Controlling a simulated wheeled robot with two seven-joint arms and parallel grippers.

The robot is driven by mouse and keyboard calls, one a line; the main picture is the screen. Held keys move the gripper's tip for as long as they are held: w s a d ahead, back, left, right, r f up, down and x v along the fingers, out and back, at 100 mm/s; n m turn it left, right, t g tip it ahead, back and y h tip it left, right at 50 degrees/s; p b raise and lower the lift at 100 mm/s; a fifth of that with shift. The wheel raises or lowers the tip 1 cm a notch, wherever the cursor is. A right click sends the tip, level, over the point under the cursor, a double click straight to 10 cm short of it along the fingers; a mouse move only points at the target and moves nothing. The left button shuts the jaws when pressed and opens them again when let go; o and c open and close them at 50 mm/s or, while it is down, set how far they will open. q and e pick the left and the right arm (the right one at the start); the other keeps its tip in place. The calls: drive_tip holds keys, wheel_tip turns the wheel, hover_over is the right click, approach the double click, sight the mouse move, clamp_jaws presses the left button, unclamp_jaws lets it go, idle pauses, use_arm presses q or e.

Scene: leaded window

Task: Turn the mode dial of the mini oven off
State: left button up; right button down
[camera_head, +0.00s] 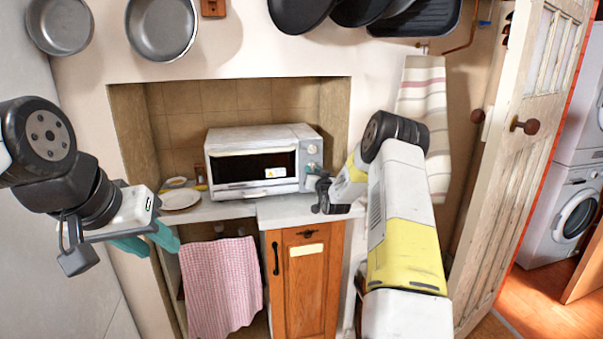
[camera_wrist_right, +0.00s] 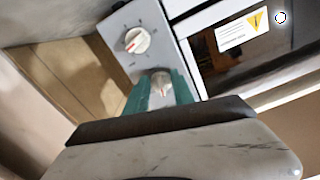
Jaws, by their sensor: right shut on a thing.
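The white mini oven (camera_head: 252,160) stands on the counter in the wall niche, with its door shut. Its dials sit on the panel at the right of the door. My right gripper (camera_head: 317,178) is at this panel. In the right wrist view its green fingers are shut on a light dial (camera_wrist_right: 160,83). Another dial with a red mark (camera_wrist_right: 137,40) sits beside it, untouched. I cannot read the dial markings, nor tell which dial sets the mode. My left gripper (camera_head: 150,241) is open and empty, low at the left, away from the oven.
A white plate (camera_head: 181,199) lies on the counter left of the oven. A pink checked cloth (camera_head: 220,288) hangs below, beside a wooden cabinet (camera_head: 302,285). Pans (camera_head: 162,28) hang above. A striped towel (camera_head: 422,105) and an open door (camera_head: 520,150) are at the right.

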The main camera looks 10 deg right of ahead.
drive_tip(key=shift+f+n, duration=0.1)
drive_tip(key=shift+n, duration=1.2)
drive_tip(key=shift+d, duration=0.1)
drive_tip(key=c, duration=1.1)
unclamp_jaws()
drive_tip(key=s, duration=0.8)
drive_tip(key=shift+d, duration=0.15)
